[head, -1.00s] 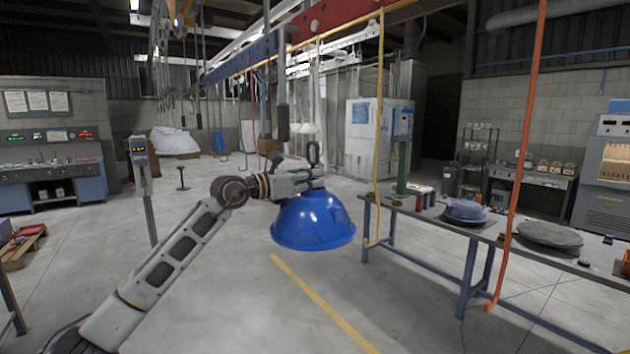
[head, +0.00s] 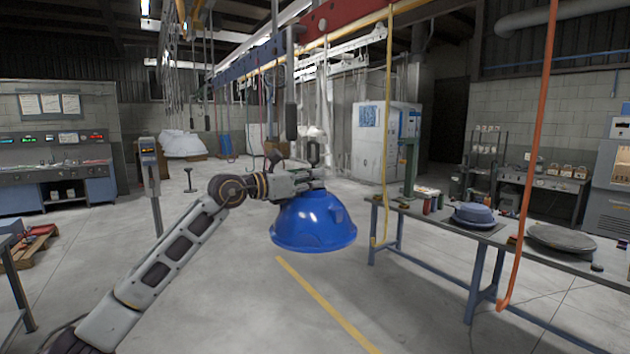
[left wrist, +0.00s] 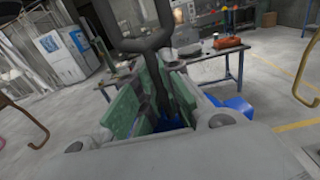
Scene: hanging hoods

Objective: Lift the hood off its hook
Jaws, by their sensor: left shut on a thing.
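A shiny blue dome-shaped hood (head: 313,226) hangs below my left gripper (head: 312,183), open side down, clear of the floor. The gripper is shut on the hood's dark stem, just above the dome. A dark loop (head: 312,152) stands up above the fingers. In the left wrist view the green finger pads (left wrist: 153,105) close around the dark stem, with the loop (left wrist: 140,22) above and bits of blue hood (left wrist: 238,104) below. I see no hook clearly through the loop. My right gripper is not in view.
A workbench (head: 430,222) stands to the right, with a blue lidded pot (head: 474,215) and a grey disc (head: 561,238). An orange hanging hook (head: 503,304) and a yellow one (head: 378,242) hang near it. A dark pendant (head: 291,121) hangs overhead. The floor ahead is open.

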